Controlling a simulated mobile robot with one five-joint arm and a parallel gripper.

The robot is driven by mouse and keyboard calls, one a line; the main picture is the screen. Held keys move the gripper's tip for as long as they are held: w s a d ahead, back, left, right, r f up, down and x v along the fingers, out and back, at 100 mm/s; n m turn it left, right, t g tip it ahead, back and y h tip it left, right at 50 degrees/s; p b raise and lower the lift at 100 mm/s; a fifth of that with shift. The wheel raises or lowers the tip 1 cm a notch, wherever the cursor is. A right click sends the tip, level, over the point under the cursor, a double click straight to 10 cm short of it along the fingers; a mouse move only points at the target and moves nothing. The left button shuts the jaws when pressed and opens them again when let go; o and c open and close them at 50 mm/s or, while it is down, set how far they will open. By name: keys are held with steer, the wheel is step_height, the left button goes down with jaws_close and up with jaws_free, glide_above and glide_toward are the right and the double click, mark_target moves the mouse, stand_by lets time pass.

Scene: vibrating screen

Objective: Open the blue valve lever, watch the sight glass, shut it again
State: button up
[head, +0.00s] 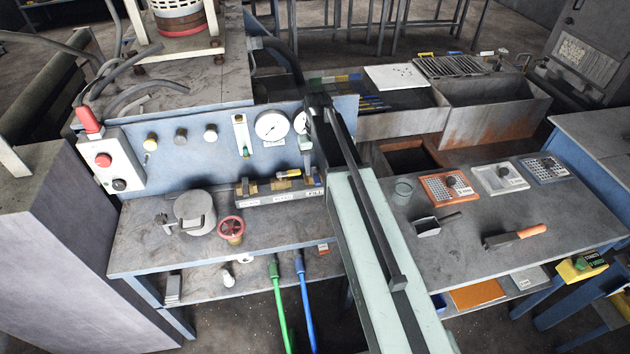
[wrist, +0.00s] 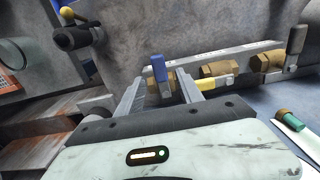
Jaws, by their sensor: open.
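The blue valve lever (wrist: 158,68) stands up between the two fingers of my gripper (wrist: 160,88) in the wrist view. The fingers are open, one on each side of it, with a gap showing; I cannot tell if either touches it. The lever belongs to a row of brass valves (wrist: 215,70) on a grey rail, with a yellow lever beside it. In the head view my arm hides part of this row and most of my gripper.
A round gauge (head: 272,126) is beside the sight glass; another is partly behind my arm. A red handwheel (head: 231,229) and a grey pot (head: 194,212) stand on the bench to the left. Sample trays (head: 448,187) and a scoop lie on the right bench.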

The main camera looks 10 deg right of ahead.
mark_target(317, 178)
step_height(317, 178, down, 4)
steer(key=shift+r+b, duration=0.15)
steer(key=shift+b, duration=0.95)
steer(key=shift+r, duration=0.1)
jaws_close()
